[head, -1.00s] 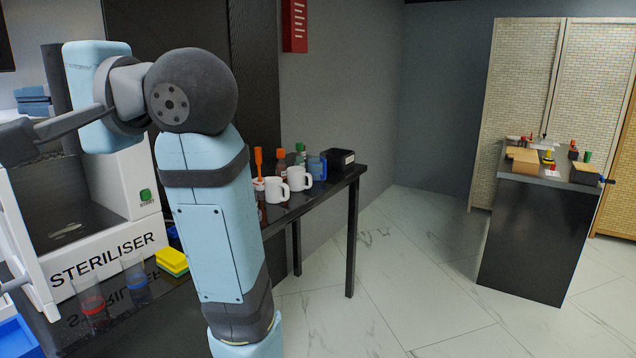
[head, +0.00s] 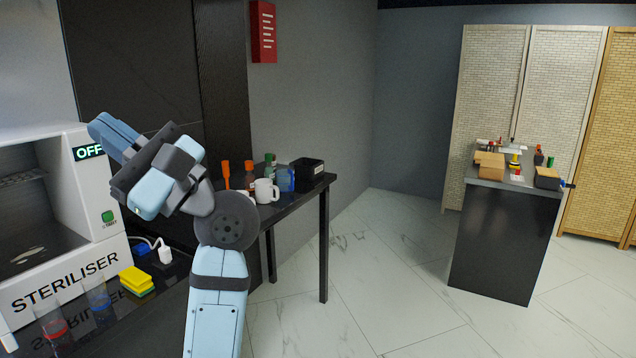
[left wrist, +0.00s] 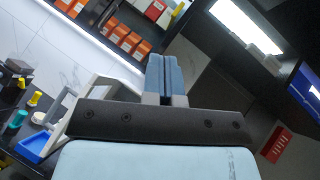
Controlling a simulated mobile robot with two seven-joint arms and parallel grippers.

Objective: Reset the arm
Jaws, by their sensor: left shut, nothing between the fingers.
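My left gripper (head: 106,128) is held up in the air in the head view, in front of the dark wall panel and beside the steriliser (head: 110,258). Its blue fingers are pressed together with nothing between them. The shut fingers also show in the left wrist view (left wrist: 163,80), tilted up above the dark gripper body. My left arm rises from the bottom of the head view and bends at a dark round joint. My right gripper is not in view.
The steriliser's front is open and its display reads OFF. A yellow sponge (head: 136,281) and clear tumblers (head: 97,298) stand before it. A white mug (head: 266,191), bottles and a black bin (head: 306,169) stand farther back. A dark counter (head: 503,242) is at right, with clear floor between.

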